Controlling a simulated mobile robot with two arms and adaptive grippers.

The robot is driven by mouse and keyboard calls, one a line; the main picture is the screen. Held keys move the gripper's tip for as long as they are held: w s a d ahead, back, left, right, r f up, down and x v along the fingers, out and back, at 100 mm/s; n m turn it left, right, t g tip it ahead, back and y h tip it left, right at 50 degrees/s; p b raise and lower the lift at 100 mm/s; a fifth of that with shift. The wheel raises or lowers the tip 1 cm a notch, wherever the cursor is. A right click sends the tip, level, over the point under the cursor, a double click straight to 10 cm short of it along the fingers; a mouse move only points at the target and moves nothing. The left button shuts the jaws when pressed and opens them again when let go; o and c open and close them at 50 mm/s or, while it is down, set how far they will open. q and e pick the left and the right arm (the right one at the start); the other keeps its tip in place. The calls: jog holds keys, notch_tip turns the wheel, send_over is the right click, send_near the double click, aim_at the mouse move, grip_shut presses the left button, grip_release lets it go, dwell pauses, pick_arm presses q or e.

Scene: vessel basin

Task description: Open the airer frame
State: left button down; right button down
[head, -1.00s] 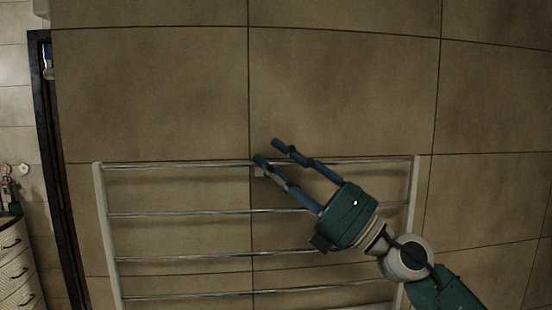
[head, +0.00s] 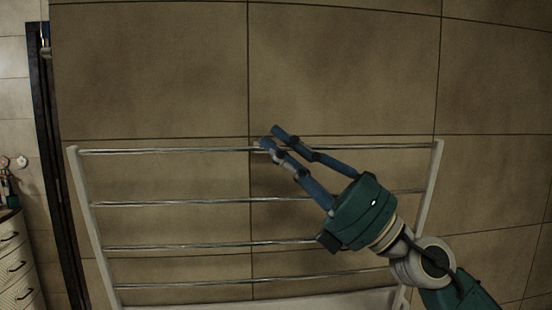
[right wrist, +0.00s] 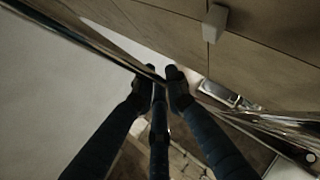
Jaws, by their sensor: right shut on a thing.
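The airer frame (head: 82,195), with white side rails and several chrome bars, stands in front of the tiled wall. Its top bar (head: 180,151) runs nearly level across the head view, and its top leans out from the wall. My right gripper (head: 271,137) is shut on this top bar near its middle. In the right wrist view the fingertips (right wrist: 163,78) close on the bar (right wrist: 80,34), which runs diagonally. My left gripper is not in view.
The tiled wall (head: 345,70) is bare above the frame. A small pale knob (right wrist: 215,22) sits on the wall in the right wrist view. A drawer cabinet (head: 14,265) stands at the far left beside a dark upright edge (head: 50,180).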

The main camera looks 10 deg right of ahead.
jog(key=s+f+n+g+y+b, duration=0.2)
jog(key=s+b, duration=0.3)
jog(key=s, duration=0.3)
jog(key=s+f+n+g+y+b, duration=0.2)
jog(key=s+f+n+b, duration=0.3)
jog(key=s, duration=0.4)
jog(key=shift+g, duration=0.6)
